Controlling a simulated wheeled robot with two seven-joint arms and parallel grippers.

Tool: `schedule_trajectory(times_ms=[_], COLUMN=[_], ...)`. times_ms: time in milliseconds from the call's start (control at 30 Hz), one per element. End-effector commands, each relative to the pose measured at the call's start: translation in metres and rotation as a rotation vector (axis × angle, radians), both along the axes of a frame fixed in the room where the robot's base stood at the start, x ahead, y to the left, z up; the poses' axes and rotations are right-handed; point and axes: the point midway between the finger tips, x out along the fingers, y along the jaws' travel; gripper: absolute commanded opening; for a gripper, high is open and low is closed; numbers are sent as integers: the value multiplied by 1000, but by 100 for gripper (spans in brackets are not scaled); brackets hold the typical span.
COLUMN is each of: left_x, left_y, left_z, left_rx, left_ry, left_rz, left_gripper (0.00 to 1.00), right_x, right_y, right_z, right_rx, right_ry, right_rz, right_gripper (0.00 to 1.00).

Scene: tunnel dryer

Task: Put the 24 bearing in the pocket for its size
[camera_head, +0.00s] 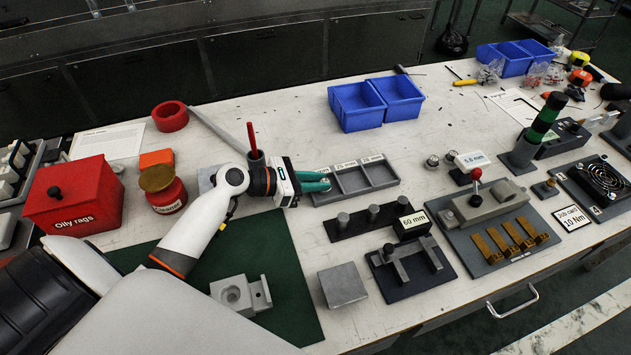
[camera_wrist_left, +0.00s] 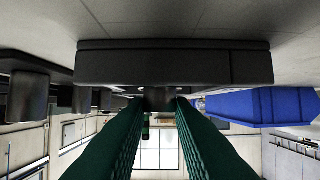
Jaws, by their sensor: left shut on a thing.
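The grey pocket tray (camera_head: 382,173) lies at the middle of the bench, with its pockets in a row and small white labels along its back edge. The label print is too small to read surely. My left gripper (camera_head: 314,182) has its green fingers at the tray's left end. In the left wrist view, the fingertips (camera_wrist_left: 159,100) are closed around a small grey round thing, likely the bearing (camera_wrist_left: 158,97), right beside the tray (camera_wrist_left: 165,65). The fingers hide most of it, and I cannot tell whether it sits in a pocket. My right gripper is not in view.
A dark rack with upright grey pegs (camera_head: 343,220) and a 60 mm block (camera_head: 411,225) stands just in front of the tray. Blue bins (camera_head: 357,107) stand behind it. A red pen in a cup (camera_head: 254,145) is near my left wrist.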

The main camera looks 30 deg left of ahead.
Motion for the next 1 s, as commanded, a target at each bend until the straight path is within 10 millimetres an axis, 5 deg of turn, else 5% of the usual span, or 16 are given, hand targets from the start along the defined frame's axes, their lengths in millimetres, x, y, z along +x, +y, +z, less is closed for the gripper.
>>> schedule_trajectory(times_ms=[267,300,400,767,1000], left_x=[0,0,0,-1,-31], left_y=[0,0,0,1,28], left_z=[-2,-2,-2,2,15], left_rx=[-2,-1,-1,1,1], left_ry=[1,1,1,1,3], left_rz=[1,1,-1,0,2], left_gripper=[0,28,43,43,43], right_x=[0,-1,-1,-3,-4], right_y=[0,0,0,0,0], right_z=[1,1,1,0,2], right_rx=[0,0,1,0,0], right_ry=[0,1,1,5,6], right_rz=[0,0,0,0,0], right_gripper=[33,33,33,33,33])
